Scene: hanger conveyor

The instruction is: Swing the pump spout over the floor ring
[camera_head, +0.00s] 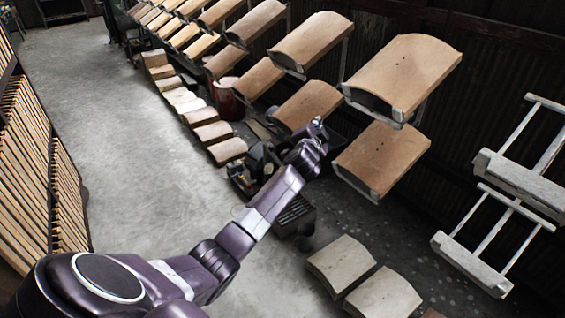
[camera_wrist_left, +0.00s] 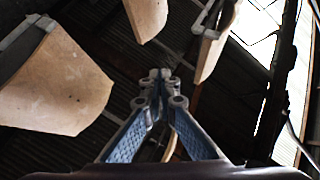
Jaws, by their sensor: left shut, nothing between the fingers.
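My left gripper (camera_head: 317,126) reaches out at the middle of the head view, close to the hanging tan panels. Its fingers meet at the tips in the left wrist view (camera_wrist_left: 160,75), shut and empty. I cannot make out the pump spout or the floor ring for certain in either view. A dark cluster of machinery (camera_head: 241,180) stands on the floor to the left of my left forearm, partly hidden by it. My right gripper is in neither view.
Rows of curved tan panels (camera_head: 404,72) hang on metal frames at the right; one also shows in the left wrist view (camera_wrist_left: 55,85). Empty hanger frames (camera_head: 475,262) hang farther right. Two pale slabs (camera_head: 341,262) lie front right. Grey floor (camera_head: 130,130) is clear at the left.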

